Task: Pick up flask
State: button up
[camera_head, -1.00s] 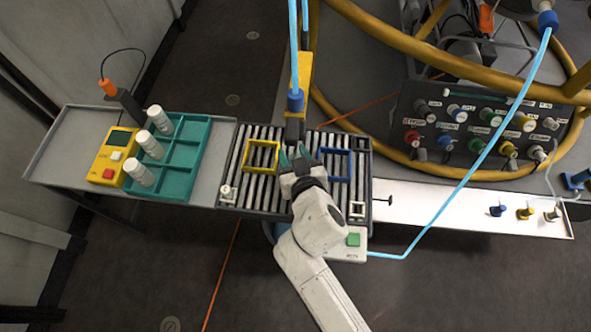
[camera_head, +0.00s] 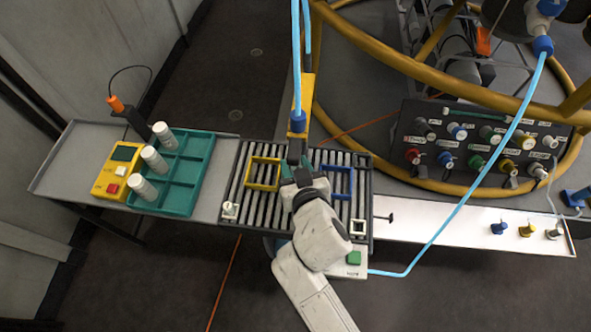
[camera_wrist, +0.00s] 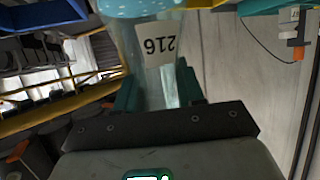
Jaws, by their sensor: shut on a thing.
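The flask (camera_wrist: 160,72) is clear with a pale blue speckled part at the top edge of the wrist view. It bears a white label (camera_wrist: 157,44) with 216, upside down in the picture. My gripper (camera_wrist: 158,90) is shut on it, with a teal finger on each side. In the head view my gripper (camera_head: 299,175) is over the roller tray (camera_head: 314,213), between the yellow frame (camera_head: 264,158) and the blue frame (camera_head: 337,168). The flask cannot be made out there. I cannot tell whether it is clear of whatever lies beneath.
A yellow fixture (camera_head: 303,95) with a blue hose (camera_head: 296,55) stands right behind my gripper. A teal rack (camera_head: 178,205) with white vials is at left, beside a yellow device (camera_head: 118,170). A connector panel (camera_head: 485,140) and yellow rails are at right.

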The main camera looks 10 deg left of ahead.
jog(key=s+d+r+p, duration=0.2)
jog(key=s+r+p, duration=0.2)
jog(key=s+r, duration=0.9)
jog(key=shift+s+r, duration=0.2)
jog(key=shift+s, duration=0.2)
dwell(0.3)
jog(key=shift+d, duration=0.1)
jog(key=s+b, duration=0.2)
jog(key=s, duration=0.8)
dwell(0.6)
